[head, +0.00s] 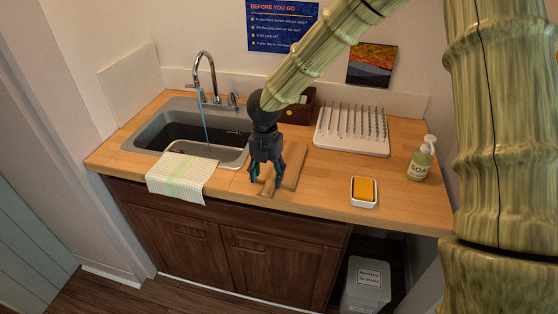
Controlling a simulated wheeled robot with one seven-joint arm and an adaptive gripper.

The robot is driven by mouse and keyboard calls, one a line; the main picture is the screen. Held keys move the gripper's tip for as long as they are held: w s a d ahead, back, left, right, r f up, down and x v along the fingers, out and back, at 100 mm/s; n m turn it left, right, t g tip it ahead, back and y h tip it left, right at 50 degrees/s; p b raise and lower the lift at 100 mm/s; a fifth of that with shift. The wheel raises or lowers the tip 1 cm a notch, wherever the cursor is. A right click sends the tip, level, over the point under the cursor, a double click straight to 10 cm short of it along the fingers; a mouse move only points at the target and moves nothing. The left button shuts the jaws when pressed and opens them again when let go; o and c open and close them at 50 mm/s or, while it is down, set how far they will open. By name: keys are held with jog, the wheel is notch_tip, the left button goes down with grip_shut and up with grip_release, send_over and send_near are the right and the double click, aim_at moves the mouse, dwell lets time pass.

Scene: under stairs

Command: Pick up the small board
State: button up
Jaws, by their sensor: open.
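The small board (293,163) is a wooden board lying on the counter just right of the sink, with a narrower handle end (268,187) toward the counter's front edge. My gripper (266,183) points down over the handle end, with its dark fingers apart, one on either side of it. I cannot tell whether the fingers touch the board. The gripper and my arm hide part of the board's left side.
A sink (160,134) with a running tap (206,75) and a draped cloth (181,178) is on the left. A drying rack (352,131), a sponge dish (364,203) and a soap bottle (420,162) stand to the right. A dark box (298,112) stands behind the board.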

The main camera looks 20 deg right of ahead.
aim_at(268, 187)
jog(key=shift+w+d+f+p, duration=0.15)
jog(key=shift+f+p, duration=0.45)
jog(key=shift+f, duration=0.85)
jog(key=shift+w+f+p, duration=0.1)
jog(key=shift+f+p, duration=0.5)
jog(key=shift+f, duration=0.85)
grip_shut()
